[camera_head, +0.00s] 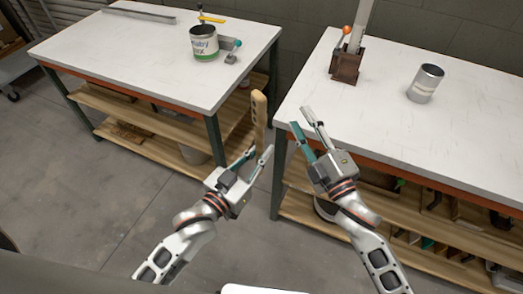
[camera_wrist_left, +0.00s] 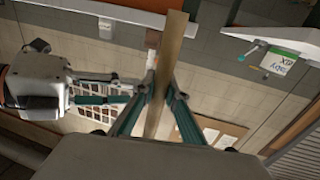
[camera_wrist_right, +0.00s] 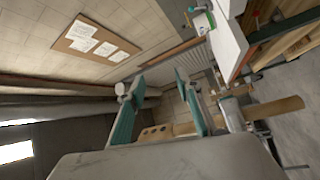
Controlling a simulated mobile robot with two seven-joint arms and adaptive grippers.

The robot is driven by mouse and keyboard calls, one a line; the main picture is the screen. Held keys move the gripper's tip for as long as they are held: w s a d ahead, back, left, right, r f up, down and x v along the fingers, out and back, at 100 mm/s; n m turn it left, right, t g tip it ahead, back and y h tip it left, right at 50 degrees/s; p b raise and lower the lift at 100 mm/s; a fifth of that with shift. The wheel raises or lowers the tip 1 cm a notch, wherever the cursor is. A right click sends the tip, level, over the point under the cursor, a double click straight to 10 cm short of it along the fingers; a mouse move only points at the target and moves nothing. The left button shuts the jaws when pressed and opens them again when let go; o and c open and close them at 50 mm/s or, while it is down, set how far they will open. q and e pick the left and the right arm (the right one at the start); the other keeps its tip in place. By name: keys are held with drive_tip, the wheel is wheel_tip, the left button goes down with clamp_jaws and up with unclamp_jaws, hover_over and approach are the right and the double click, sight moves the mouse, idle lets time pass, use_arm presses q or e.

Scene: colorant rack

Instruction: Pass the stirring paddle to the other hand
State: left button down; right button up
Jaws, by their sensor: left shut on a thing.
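The stirring paddle (camera_head: 259,108) is light wood and stands nearly upright in the gap between the two tables in the head view. My left gripper (camera_head: 256,153) is shut on it. In the left wrist view the paddle (camera_wrist_left: 168,55) runs between the fingers. In the right wrist view its holed end (camera_wrist_right: 155,133) shows beyond the fingers, and its other end (camera_wrist_right: 278,108) sticks out past my left gripper. My right gripper (camera_head: 301,117) is open and empty, to the right of the paddle. Its fingers (camera_wrist_right: 155,90) are spread and appear apart from the paddle.
The left table (camera_head: 130,55) bears a labelled can (camera_head: 204,43). The right table (camera_head: 440,120) bears a brown block holder (camera_head: 345,66) and a plain metal can (camera_head: 425,83). My right gripper is close to the right table's near left corner. Open floor (camera_head: 110,190) lies in front.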

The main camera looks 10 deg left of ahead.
drive_tip(key=s+d+f+m+g+h, duration=0.2)
drive_tip(key=s+d+f+m, duration=0.3)
drive_tip(key=f, duration=0.5)
drive_tip(key=s+d+f+m+g+h, duration=0.2)
drive_tip(key=s+d+f+m, duration=0.3)
drive_tip(key=f, duration=0.5)
drive_tip(key=s+d+f+m+g+h, duration=0.2)
drive_tip(key=s+d+f+m+h, duration=0.1)
drive_tip(key=s+d+f+m, duration=0.3)
wheel_tip(320, 180, down, 4)
drive_tip(key=s, duration=0.2)
drive_tip(key=shift+s+d+g+h, duration=0.4)
